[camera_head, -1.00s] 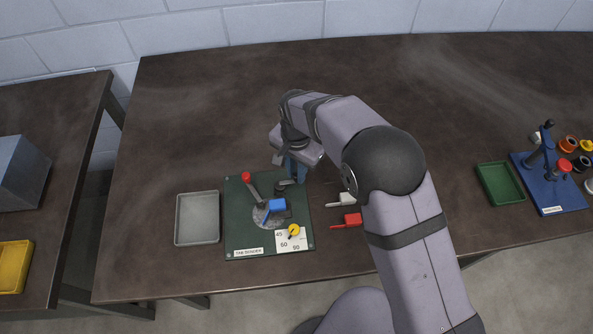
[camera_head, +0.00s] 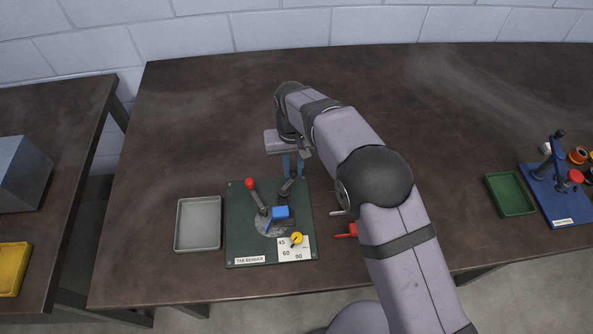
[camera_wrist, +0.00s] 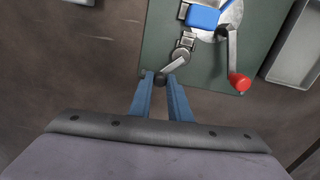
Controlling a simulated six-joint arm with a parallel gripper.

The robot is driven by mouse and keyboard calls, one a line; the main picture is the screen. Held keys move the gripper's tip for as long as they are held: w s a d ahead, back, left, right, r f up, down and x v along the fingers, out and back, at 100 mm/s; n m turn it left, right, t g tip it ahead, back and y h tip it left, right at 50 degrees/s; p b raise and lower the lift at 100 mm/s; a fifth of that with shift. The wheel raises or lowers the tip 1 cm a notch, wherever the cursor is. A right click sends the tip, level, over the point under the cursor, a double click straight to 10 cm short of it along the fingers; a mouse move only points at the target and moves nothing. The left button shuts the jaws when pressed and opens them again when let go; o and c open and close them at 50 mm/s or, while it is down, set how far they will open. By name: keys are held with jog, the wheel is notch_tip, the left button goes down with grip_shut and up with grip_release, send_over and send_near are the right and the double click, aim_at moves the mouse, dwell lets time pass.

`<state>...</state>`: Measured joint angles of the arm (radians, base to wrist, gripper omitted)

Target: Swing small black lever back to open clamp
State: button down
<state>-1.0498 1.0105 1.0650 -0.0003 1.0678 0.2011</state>
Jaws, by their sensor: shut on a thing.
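The green tab bender board (camera_head: 240,240) carries a clamp with a small lever. The lever (camera_head: 290,186) stands tilted toward the back edge of the board. In the wrist view the grey lever arm (camera_wrist: 173,66) runs from its pivot to a black knob (camera_wrist: 161,80) between my two blue fingertips. My gripper (camera_head: 292,167), with blue fingers, is at the back right of the board, and in the wrist view (camera_wrist: 161,84) it is shut on the lever's knob end. A blue block (camera_head: 280,212) sits beside the clamp on the round grey plate (camera_wrist: 228,22).
A red-knobbed lever (camera_head: 256,194) stands left of the clamp. A yellow knob (camera_head: 296,238) is on the angle card (camera_head: 287,254). A grey tray (camera_head: 180,225) lies left of the board. A red-handled tool (camera_head: 346,231) lies right, partly hidden by my arm.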

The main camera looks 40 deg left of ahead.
jog(key=a+n, duration=0.1)
jog(key=n, duration=0.2)
jog(key=shift+s+a+n, duration=0.15)
jog(key=shift+a+n, duration=0.25)
jog(key=shift+s+a+r+n, duration=0.1)
jog(key=shift+s+a+n, duration=0.15)
jog(key=shift+n, duration=0.5)
jog(key=shift+s+a+f+n, duration=0.1)
jog(key=shift+a+n, duration=0.2)
jog(key=shift+n, duration=0.4)
jog(key=shift+s+a+r+n, duration=0.1)
jog(key=shift+s+a+n, duration=0.15)
jog(key=shift+n, duration=0.5)
jog(key=c, duration=1.6)
grip_release()
jog(key=shift+c, duration=0.2)
notch_tip(320, 180, up, 7)
jog(key=b, duration=0.2)
jog(key=shift+r, duration=0.15)
